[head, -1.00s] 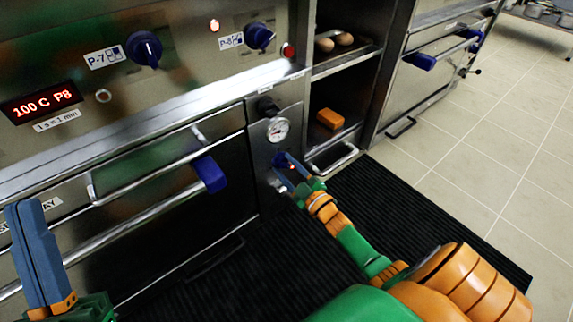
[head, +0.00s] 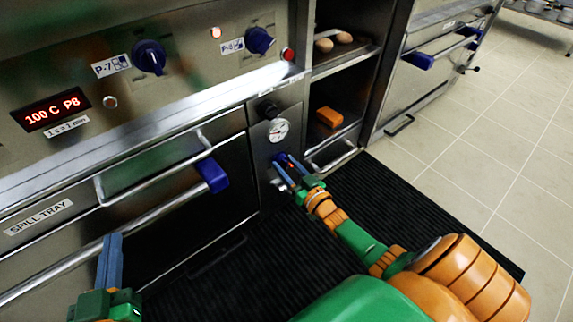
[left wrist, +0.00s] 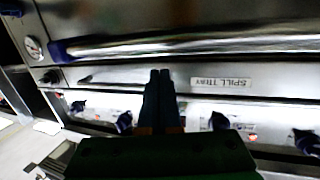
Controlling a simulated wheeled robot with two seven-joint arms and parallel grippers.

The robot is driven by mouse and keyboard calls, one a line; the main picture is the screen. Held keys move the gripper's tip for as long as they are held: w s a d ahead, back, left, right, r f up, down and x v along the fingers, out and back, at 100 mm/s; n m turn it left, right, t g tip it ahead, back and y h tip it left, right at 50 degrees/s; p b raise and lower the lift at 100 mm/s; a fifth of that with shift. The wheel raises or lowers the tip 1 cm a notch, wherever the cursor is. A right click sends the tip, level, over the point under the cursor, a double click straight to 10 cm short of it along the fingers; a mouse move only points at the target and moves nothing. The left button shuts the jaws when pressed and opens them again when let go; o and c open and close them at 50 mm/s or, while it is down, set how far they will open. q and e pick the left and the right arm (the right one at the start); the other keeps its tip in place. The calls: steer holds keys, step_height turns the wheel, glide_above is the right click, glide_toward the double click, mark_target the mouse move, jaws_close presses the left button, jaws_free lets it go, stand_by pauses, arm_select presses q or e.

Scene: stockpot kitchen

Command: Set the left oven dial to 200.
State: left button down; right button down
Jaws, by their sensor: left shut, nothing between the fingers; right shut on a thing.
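On the steel oven panel, a blue dial (head: 148,57) sits by the P-7 label, and another blue dial (head: 260,40) sits by the P-8 label. The red display (head: 51,109) reads "100 C P8". In the left wrist view the panel appears upside down, with several dark dials (left wrist: 218,121). My left gripper (head: 112,238) is shut and empty, in front of the spill tray drawer and below the dials. Its closed fingers (left wrist: 160,74) also show in the left wrist view. My right gripper (head: 287,170) is shut on a small blue knob (head: 281,159) below the gauge.
A blue-ended oven handle (head: 212,175) juts out right of my left gripper. The round gauge (head: 278,130) is above my right gripper. An orange block (head: 329,117) lies on a shelf to the right. A black ribbed mat (head: 420,225) covers the floor.

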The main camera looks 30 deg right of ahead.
arm_select(q)
steer(key=shift+s+a+f+g, duration=0.1)
steer(key=shift+f+g, duration=0.3)
steer(key=shift+f, duration=0.25)
arm_select(e)
steer(key=shift+r+m, duration=0.1)
steer(key=shift+m, duration=0.4)
steer(key=shift+c, duration=1.6)
jaws_free()
steer(key=s+p, duration=0.1)
steer(key=s, duration=0.1)
steer(key=shift+s+p, duration=0.35)
steer(key=shift+s, duration=0.05)
arm_select(q)
steer(key=s+a+f+g+y+p, duration=0.1)
steer(key=s+a+f+g+y, duration=0.2)
steer(key=s+f+g, duration=0.7)
step_height(320, 180, down, 4)
steer(key=shift+s+a+r+n+g, duration=0.1)
steer(key=shift+s+a+n+g, duration=0.45)
steer(key=shift+s, duration=0.7)
arm_select(e)
steer(key=s, duration=0.4)
steer(key=shift+s, duration=0.1)
arm_select(q)
steer(key=shift+a, duration=0.1)
